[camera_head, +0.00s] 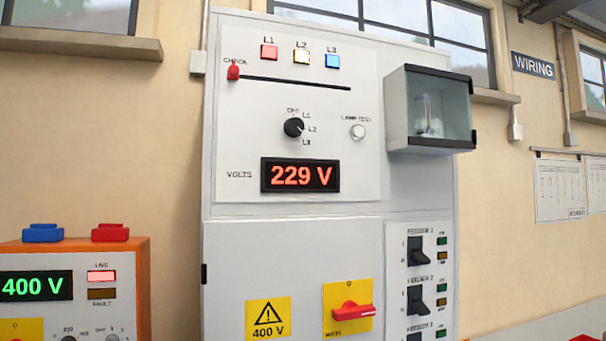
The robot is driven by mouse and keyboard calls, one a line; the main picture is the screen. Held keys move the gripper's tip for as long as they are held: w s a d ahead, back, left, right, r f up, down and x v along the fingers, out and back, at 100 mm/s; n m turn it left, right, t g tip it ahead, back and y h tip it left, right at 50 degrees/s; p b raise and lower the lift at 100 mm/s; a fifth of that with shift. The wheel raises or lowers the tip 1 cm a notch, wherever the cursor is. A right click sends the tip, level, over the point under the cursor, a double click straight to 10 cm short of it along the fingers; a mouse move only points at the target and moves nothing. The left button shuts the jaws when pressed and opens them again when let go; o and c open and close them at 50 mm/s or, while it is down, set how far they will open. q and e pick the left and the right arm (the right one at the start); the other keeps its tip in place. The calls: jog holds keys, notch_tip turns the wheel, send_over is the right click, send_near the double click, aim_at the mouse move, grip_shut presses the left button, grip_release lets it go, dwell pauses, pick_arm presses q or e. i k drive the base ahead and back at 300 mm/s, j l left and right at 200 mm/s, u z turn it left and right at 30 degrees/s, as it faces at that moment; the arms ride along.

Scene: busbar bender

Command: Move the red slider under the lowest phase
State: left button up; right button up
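The red slider (233,72) sits at the far left end of a black horizontal slot (295,82), beside the word CHECK on the grey panel. The red volts display (300,175) reads 229 V. Neither of my grippers is in view.
A glass-fronted box (431,108) juts out right of the panel. A lamp test button (357,132), a red rotary handle (351,311) and feeder switches (414,250) are on the cabinet. An orange unit (126,262) showing 400 V stands at left.

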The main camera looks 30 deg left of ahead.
aim_at(233, 72)
jog(key=u, duration=1.4)
